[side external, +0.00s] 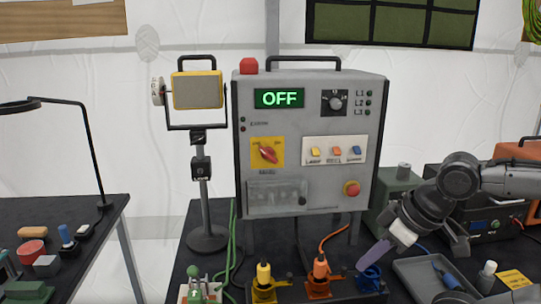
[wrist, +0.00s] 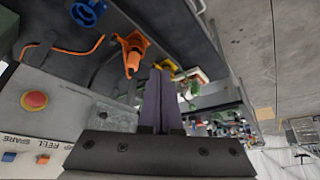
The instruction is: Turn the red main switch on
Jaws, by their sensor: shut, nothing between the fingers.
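The red main switch (side external: 267,153) is a rotary handle on a yellow plate (side external: 255,143), on the front of the grey control box (side external: 220,130). Its handle sits tilted, and the display (side external: 279,98) above reads OFF in green. My gripper (side external: 362,267) is low at the right, below the box's lower right corner and well apart from the switch. Its purple fingers are together and empty, in the wrist view (wrist: 161,72) too. The switch does not show in the wrist view.
A red push button (side external: 351,189) and three small coloured switches (side external: 336,152) share the panel. Yellow (side external: 264,274), orange (side external: 320,270) and blue (side external: 369,279) connectors stand below. A grey tray (side external: 412,282) lies at right. The space before the panel is clear.

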